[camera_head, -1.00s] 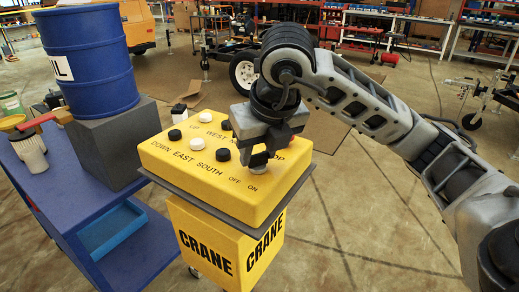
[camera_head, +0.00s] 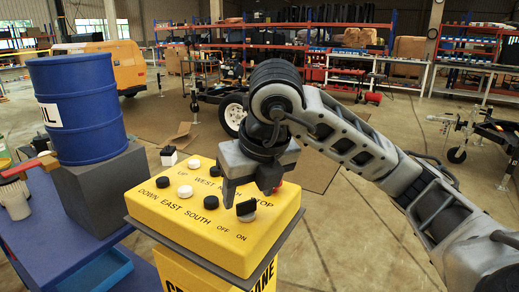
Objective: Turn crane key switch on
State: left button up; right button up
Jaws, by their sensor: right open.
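The yellow crane control box (camera_head: 215,240) stands on a stand in the centre of the head view. Its key switch (camera_head: 246,210), a dark and light-grey knob, sits near the OFF and ON labels at the front right. I cannot tell which way it is turned. My right gripper (camera_head: 249,192) points down over the box, open and empty. Its fingers are just behind the key switch and hide part of the panel lettering. The red stop button (camera_head: 279,188) is partly hidden by the gripper. My left gripper is out of view.
Black and white push buttons (camera_head: 185,192) are on the panel, left of the gripper. A blue oil drum (camera_head: 80,105) stands on a grey block (camera_head: 95,190) on a blue cart at left. A trailer wheel (camera_head: 234,116) and shelves are farther back.

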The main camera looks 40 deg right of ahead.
pick_arm(q)
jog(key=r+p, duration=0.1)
jog(key=p, duration=0.3)
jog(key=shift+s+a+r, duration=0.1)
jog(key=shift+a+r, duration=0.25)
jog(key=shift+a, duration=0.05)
pick_arm(e)
jog(key=v, duration=1.3)
jog(key=shift+r, duration=0.25)
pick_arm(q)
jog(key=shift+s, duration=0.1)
pick_arm(e)
jog(key=shift+s, duration=0.15)
